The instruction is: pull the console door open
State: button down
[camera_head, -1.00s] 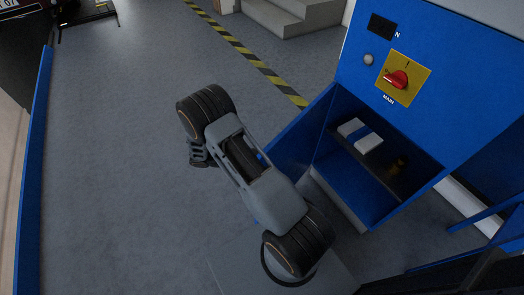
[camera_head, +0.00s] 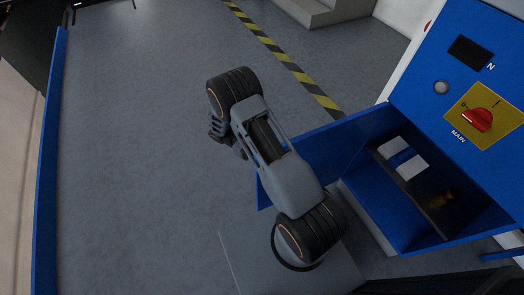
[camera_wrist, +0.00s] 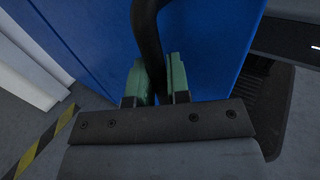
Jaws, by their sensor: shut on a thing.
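The blue console door (camera_head: 325,148) stands swung out to the left of the console (camera_head: 438,128), and the compartment behind it is exposed. My gripper shows in the wrist view (camera_wrist: 156,82), its green-padded fingers shut on the black curved door handle (camera_wrist: 148,35). The blue door face (camera_wrist: 208,45) fills the middle of that view behind the fingers. In the head view my gripper (camera_head: 220,132) is partly hidden by my own wrist, and the handle cannot be made out there.
Inside the compartment are a white and blue box (camera_head: 403,158) and a small brass-coloured thing (camera_head: 442,199). A red switch (camera_head: 478,120) sits on the panel above. Grey floor with a yellow-black stripe (camera_head: 284,60) is clear to the left. Grey steps (camera_head: 325,10) stand at the back.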

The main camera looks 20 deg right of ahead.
jog(key=shift+d, duration=0.15)
jog(key=c, duration=1.4)
grip_release()
jog(key=shift+d, duration=0.15)
jog(key=o, duration=0.3)
